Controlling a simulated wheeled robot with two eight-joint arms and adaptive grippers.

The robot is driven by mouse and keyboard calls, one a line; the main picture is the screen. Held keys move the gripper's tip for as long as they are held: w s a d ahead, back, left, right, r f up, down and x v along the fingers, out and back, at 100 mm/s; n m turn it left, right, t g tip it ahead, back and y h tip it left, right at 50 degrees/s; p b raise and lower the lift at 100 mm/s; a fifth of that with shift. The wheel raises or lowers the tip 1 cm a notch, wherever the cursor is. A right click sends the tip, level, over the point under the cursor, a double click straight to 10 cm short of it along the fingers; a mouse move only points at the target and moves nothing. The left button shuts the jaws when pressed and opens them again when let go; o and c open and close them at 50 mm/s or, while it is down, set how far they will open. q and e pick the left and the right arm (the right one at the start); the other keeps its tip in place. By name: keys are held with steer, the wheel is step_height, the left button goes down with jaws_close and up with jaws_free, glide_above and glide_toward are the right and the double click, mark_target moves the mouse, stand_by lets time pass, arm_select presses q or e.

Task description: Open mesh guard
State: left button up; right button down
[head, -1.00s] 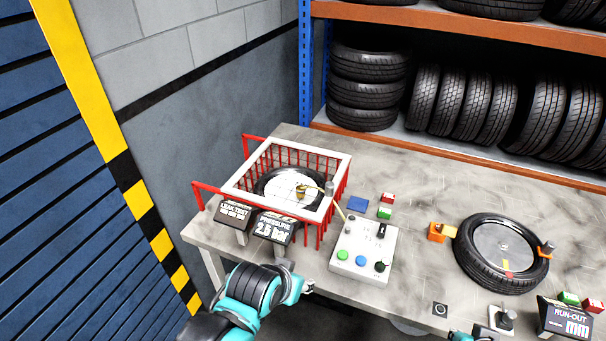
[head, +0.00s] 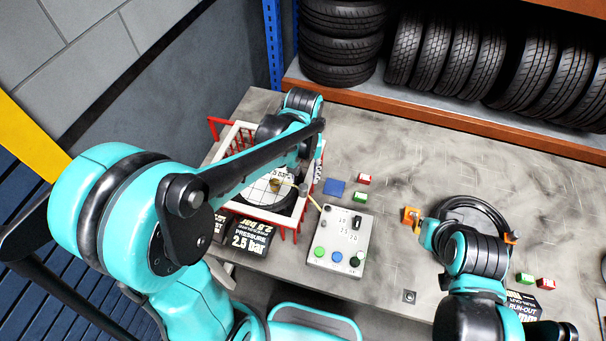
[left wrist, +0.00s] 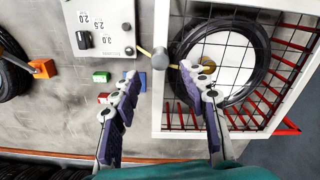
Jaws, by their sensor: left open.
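The mesh guard (head: 239,122) is a cage with red bars, a white frame and a dark wire grid on top, over a tyre with a pale rim (head: 262,190). It lies flat and closed at the left of the bench. In the left wrist view, the guard's white frame (left wrist: 157,110) runs beside a grey knob (left wrist: 160,60) at its edge. My left gripper (left wrist: 160,75) is open and empty, its two fingers either side of the knob in that view. Contact cannot be told. My left arm hides part of the guard in the head view.
A control box (head: 340,238) with buttons stands right of the guard, and a pressure display (head: 247,240) in front of it. A blue block (head: 334,187) and small red and green blocks lie behind the box. My right arm covers a second tyre (head: 472,212). A tyre rack stands behind.

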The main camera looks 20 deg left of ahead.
mark_target(303, 187)
arm_select(q)
step_height(303, 187, down, 6)
steer(key=shift+f+b, duration=0.25)
steer(key=shift+b, duration=0.3)
steer(key=shift+f, duration=0.25)
steer(key=shift+s, duration=0.1)
jaws_close()
